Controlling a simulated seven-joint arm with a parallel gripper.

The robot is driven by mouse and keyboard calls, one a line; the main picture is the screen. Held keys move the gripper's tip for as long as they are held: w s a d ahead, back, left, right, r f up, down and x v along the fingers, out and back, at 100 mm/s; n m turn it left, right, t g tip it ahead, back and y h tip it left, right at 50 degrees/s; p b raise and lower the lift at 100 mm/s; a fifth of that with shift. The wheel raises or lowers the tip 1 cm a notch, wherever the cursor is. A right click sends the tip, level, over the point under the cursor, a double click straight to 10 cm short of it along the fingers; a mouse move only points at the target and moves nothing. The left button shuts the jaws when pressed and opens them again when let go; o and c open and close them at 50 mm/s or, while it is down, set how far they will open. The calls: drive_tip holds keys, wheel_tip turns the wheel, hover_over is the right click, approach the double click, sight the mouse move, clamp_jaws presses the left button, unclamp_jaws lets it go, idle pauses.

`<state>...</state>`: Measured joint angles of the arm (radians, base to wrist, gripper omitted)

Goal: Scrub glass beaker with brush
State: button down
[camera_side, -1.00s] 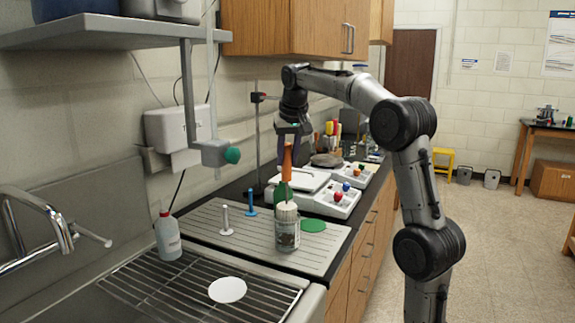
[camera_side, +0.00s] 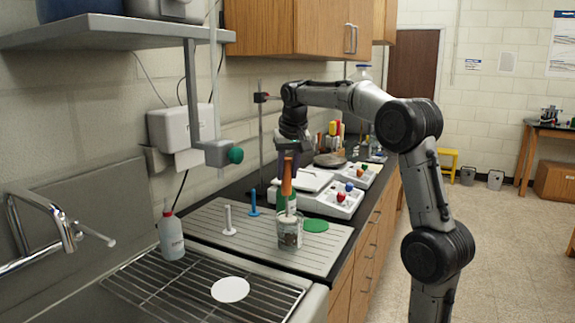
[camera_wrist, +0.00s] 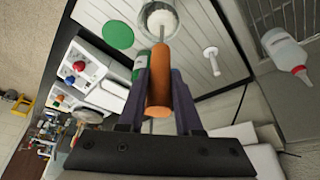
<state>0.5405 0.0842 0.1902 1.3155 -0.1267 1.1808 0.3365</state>
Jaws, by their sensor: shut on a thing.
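My gripper (camera_side: 287,160) is shut on the orange handle of the brush (camera_side: 286,178). The orange handle (camera_wrist: 158,85) also shows between the fingers in the wrist view. The glass beaker (camera_side: 290,232) stands upright on the grey grooved board. The brush is roughly upright above the beaker, and its white bristle head is down at the beaker's mouth, seemingly inside it. In the wrist view the beaker's round rim (camera_wrist: 160,18) surrounds something white. A green bottle-shaped thing (camera_side: 281,200) stands behind the brush.
The grooved board (camera_side: 260,250) also bears a white peg (camera_side: 229,220), a blue peg (camera_side: 253,203) and a green disc (camera_side: 315,225). A white wash bottle (camera_side: 170,235) stands left. A white disc (camera_side: 230,289) lies on the wire rack. Balances (camera_side: 335,200) stand behind.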

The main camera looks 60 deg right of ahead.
sight(287, 156)
drive_tip(key=shift+r, duration=1.95)
drive_tip(key=shift+s+a, duration=0.25)
drive_tip(key=shift+a, duration=0.2)
drive_tip(key=shift+f, duration=1.95)
drive_tip(key=shift+r, duration=2)
drive_tip(key=shift+s, duration=0.15)
